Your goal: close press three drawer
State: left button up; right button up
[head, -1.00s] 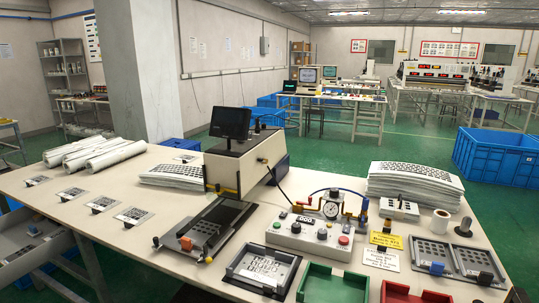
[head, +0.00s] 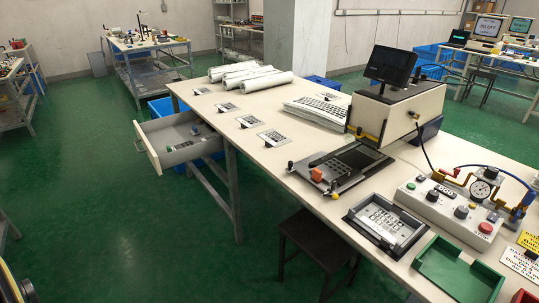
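A grey drawer (head: 168,151) with a pale front panel (head: 148,147) hangs pulled out from the left end of the long workbench (head: 270,170). A few small items lie inside it, one of them teal; they are too small to make out fully. A press-like machine (head: 402,112) with a dark screen (head: 390,66) stands on the bench, with a dark flat bed (head: 345,164) in front of it. Neither of my grippers shows in the head view.
A dark stool (head: 318,240) stands under the bench's front edge. White rolls (head: 250,77), a stack of keypad sheets (head: 318,108), a control box with a gauge (head: 450,205) and a green tray (head: 458,268) are on the bench. The green floor (head: 90,200) left of the drawer is clear.

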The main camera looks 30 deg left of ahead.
aim_at(154, 136)
jog(key=u, duration=0.4)
jog(key=k, duration=1)
jog(key=u, duration=1.05)
jog(key=i, duration=1.35)
jog(key=z, duration=0.05)
